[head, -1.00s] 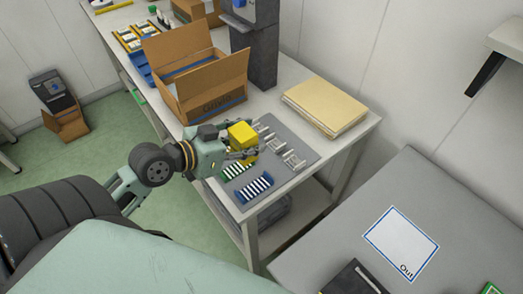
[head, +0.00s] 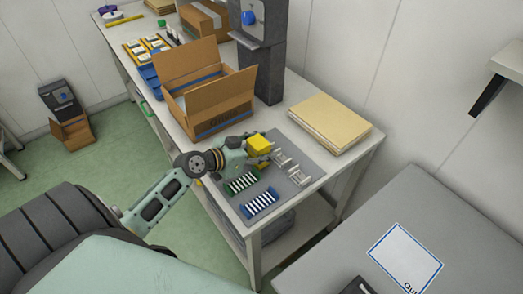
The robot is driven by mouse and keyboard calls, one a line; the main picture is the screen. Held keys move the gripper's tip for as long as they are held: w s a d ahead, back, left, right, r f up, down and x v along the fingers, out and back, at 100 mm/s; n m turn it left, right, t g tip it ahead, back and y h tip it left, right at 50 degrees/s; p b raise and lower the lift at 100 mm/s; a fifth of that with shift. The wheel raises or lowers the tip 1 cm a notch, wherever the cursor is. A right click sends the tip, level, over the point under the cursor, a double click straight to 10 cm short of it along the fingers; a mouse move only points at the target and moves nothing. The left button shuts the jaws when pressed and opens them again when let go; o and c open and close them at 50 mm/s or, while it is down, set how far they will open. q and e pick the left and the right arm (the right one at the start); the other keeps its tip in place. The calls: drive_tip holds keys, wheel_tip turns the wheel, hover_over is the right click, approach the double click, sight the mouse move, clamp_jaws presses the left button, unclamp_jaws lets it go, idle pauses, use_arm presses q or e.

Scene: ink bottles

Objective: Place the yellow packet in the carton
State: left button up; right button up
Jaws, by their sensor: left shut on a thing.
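The yellow packet (head: 259,144) is a small yellow block held in my left gripper (head: 262,155), over the grey mat on the bench. My left gripper is shut on it, and its fingers are partly hidden by the packet and the wrist. The open brown carton (head: 222,122) stands on the bench behind and to the left of the gripper, its flaps raised. Its floor is mostly hidden by the flaps and walls. The packet is apart from the carton. My right gripper is not in view.
Green and blue striped racks (head: 259,204) and metal holders (head: 300,178) lie on the grey mat (head: 299,147). A stack of tan folders (head: 329,123) is at the right. A dark grey machine (head: 264,62) stands behind the carton. A grey table (head: 345,250) is in front at right.

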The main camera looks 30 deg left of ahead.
use_arm(q)
drive_tip(key=shift+f, duration=0.45)
drive_tip(key=shift+f, duration=0.1)
drive_tip(key=o, duration=1.2)
